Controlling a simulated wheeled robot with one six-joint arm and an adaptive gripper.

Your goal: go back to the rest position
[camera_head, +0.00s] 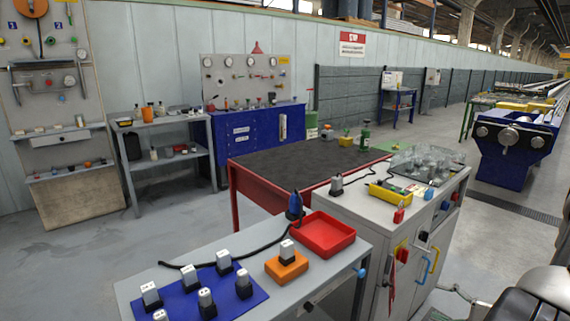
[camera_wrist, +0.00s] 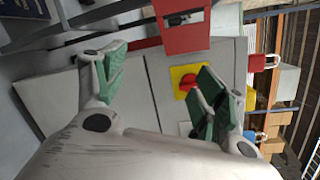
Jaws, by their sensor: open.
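My gripper (camera_wrist: 160,84) shows in the wrist view with its two green-padded fingers spread wide apart and nothing between them. Behind the fingers is the grey cabinet front with a yellow and red switch (camera_wrist: 187,82). In the head view the gripper itself is not seen; only a part of what may be my arm shows at the lower right corner.
A grey bench holds a blue mat (camera_head: 217,297) with several grey-white pieces, an orange block (camera_head: 286,268) and a red tray (camera_head: 319,234). Beside it stands a grey cabinet (camera_head: 352,206) with glassware and a yellow tray (camera_head: 390,195). Open floor (camera_head: 500,250) lies right.

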